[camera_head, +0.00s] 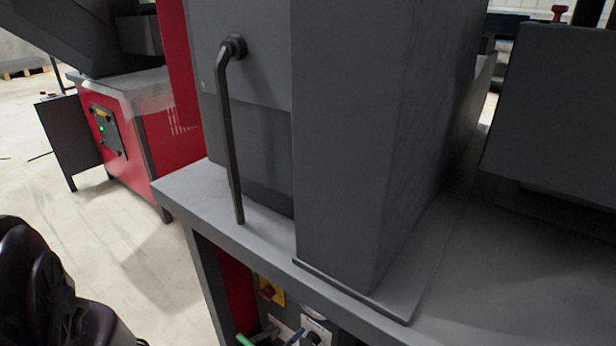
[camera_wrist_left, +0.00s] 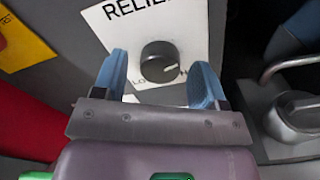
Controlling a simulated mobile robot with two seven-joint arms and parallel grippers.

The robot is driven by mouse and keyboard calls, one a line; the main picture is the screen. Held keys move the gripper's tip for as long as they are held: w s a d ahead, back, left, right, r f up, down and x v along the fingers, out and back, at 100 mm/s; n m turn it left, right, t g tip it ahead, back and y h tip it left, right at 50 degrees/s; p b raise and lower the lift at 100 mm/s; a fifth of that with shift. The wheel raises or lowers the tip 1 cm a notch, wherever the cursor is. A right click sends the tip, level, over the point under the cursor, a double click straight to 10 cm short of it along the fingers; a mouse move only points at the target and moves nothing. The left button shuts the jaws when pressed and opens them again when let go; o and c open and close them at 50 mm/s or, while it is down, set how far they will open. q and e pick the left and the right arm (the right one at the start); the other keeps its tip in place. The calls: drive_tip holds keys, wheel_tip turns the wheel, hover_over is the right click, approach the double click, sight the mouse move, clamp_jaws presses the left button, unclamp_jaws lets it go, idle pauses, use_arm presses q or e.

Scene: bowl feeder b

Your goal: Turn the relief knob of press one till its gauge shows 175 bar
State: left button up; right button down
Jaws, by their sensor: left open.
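The relief knob (camera_wrist_left: 159,62) is a round black knob with a white pointer line, on a white plate (camera_wrist_left: 110,22) with partly cut-off lettering starting "RELIE". In the left wrist view the pointer points to the right. My left gripper (camera_wrist_left: 162,78) is open, its two blue fingers on either side of the knob; I cannot tell whether they touch it. In the head view the white plate (camera_head: 316,328) shows partly at the bottom edge, under the bench top. No readable gauge face shows. My right gripper is not in view.
A yellow plate with a red switch (camera_head: 270,290) sits left of the relief plate. A grey metal handle or fitting (camera_wrist_left: 300,115) stands close on the right in the wrist view. The grey bench top (camera_head: 260,235) overhangs the panel. A long black lever (camera_head: 230,140) hangs above it.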

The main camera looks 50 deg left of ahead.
use_arm(q)
drive_tip(key=p+v, duration=0.2)
drive_tip(key=v, duration=0.9)
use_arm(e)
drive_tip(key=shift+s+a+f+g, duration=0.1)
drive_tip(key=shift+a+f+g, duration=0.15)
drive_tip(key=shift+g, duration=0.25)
use_arm(q)
drive_tip(key=shift+w, duration=0.1)
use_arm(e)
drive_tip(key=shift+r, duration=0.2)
